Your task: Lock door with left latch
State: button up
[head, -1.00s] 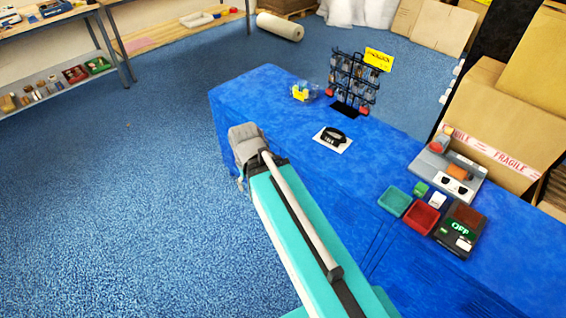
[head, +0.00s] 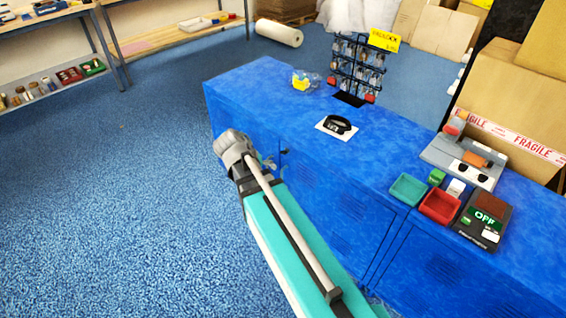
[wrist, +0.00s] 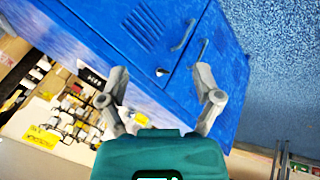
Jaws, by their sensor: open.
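The blue cabinet (head: 345,215) has vented doors on its front, seen in the head view. In the wrist view a vented door (wrist: 125,45) shows at close range, tilted in the picture. A grey curved handle (wrist: 183,36) is on the cabinet front, with a second slim handle (wrist: 202,49) beside it, near my right finger. A small dark keyhole-like fitting (wrist: 161,72) is between my fingers in the picture. My gripper (wrist: 160,80) is open and empty, apart from the handles. In the head view my arm partly hides the left door.
On the cabinet top are a card rack (head: 357,68), a black band on a white card (head: 337,126), a green tray (head: 408,189), a red tray (head: 440,206) and a card terminal (head: 484,220). Blue floor (head: 110,220) is clear to the left.

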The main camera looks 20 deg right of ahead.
jog(key=w+d+f+m+t+h+b, duration=0.25)
jog(key=w+f+h+b, duration=0.4)
jog(key=b, duration=0.65)
jog(key=m+t+h+b, duration=0.2)
jog(key=m+h+b, duration=0.15)
jog(key=b, duration=1.05)
send_near(281, 153)
jog(key=s+a+n, duration=0.1)
jog(key=s+a, duration=0.1)
jog(key=shift+w+a+f+t+h+b, duration=0.25)
jog(key=shift+w+a+f+h+b, duration=0.15)
jog(key=shift+b, duration=0.25)
jog(key=shift+d, duration=0.15)
jog(key=shift+x, duration=6.75)
